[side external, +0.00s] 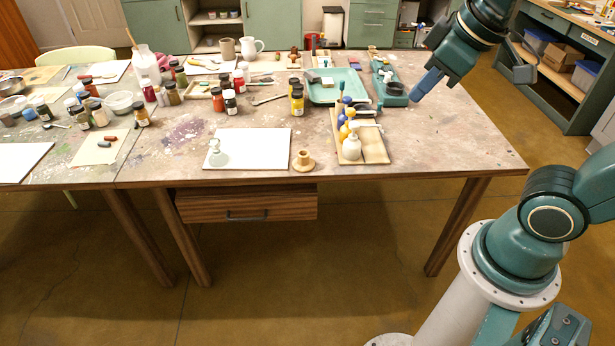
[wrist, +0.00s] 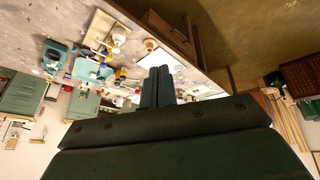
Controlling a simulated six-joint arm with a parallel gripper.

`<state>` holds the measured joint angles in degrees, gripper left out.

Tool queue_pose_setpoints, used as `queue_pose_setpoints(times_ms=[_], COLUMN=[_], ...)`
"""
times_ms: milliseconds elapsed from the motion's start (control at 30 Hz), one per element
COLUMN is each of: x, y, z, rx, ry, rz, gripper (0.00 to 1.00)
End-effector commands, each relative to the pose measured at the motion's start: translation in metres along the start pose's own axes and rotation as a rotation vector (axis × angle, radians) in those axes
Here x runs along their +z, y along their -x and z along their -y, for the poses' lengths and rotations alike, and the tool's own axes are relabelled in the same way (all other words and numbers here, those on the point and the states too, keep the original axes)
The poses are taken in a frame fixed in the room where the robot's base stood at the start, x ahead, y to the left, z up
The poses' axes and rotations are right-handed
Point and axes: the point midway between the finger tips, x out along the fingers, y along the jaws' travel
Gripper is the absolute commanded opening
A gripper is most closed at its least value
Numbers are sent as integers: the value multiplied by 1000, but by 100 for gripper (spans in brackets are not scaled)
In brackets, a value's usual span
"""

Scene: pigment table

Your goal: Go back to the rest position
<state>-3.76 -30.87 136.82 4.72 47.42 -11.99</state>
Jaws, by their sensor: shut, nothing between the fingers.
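My gripper (side external: 418,97) hangs in the air above the right end of the paint-stained table (side external: 450,150) in the side view. Its blue fingers point down and left, pressed together and empty. In the wrist view my gripper (wrist: 162,70) shows from behind, its two fingers side by side with nothing held. It is clear of the table top and touches nothing that I can see.
A wooden board (side external: 374,150) with white, yellow and blue bottles lies left of my gripper. A teal tray (side external: 322,95) and a green holder (side external: 384,68) stand behind. A white sheet (side external: 262,135) lies at the front edge. The table's right end is bare.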

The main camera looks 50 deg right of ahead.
Motion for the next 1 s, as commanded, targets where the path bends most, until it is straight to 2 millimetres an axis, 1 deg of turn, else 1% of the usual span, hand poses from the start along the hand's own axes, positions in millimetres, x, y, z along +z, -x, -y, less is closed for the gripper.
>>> queue_pose_setpoints(times_ms=[33,133,233,333,500,1000], x=[10,27,39,48,54,54], y=[5,11,15,17,18,18], z=[1,4,8,10,12,12], rx=[-2,-10,-17,-21,-24,-24], ry=[-37,-103,-153,-188,-209,-210], rz=[-10,-18,-25,-27,-29,-28], gripper=[0,0,0,0,0,0])
